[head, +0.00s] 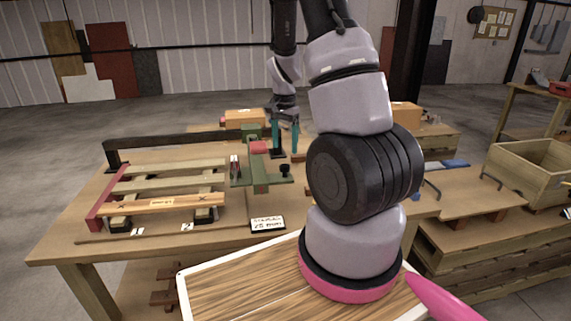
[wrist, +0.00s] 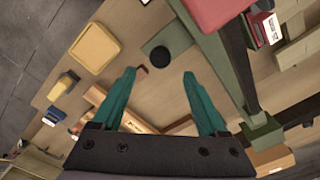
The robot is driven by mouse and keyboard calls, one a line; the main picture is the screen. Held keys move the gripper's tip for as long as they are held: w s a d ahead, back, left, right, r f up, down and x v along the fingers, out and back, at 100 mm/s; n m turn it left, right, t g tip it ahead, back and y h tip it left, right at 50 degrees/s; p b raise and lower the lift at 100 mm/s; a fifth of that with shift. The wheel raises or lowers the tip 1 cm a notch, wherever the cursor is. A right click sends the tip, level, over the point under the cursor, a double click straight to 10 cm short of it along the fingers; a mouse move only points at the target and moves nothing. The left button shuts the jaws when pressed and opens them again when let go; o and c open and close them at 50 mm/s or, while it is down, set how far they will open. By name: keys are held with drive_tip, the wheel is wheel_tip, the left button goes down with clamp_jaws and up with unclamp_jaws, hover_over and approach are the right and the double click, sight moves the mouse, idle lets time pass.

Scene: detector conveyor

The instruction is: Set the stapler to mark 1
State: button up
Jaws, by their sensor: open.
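The likely stapler is a green frame with a red block (head: 258,147) on the table, right of a slatted wooden pallet (head: 170,182). Its red block also shows at the top of the wrist view (wrist: 212,10). A black round knob (head: 285,170) stands on its green plate. Mark 1 (head: 137,231) is on the table's front left, with mark 2 (head: 186,226) to its right. My gripper (head: 286,150) has teal fingers and hangs behind the green frame, pointing down. In the wrist view my gripper (wrist: 158,76) is open, with nothing between its fingers.
A dark bar (head: 180,140) runs along the back of the pallet. An orange box (head: 245,117) is at the back. A yellow tray (wrist: 95,48) shows in the wrist view. A wooden crate (head: 530,172) is at right.

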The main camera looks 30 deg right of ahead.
sight(285, 166)
wheel_tip(285, 166, down, 7)
drive_tip(key=shift+f, duration=0.2)
clamp_jaws()
idle(1.5)
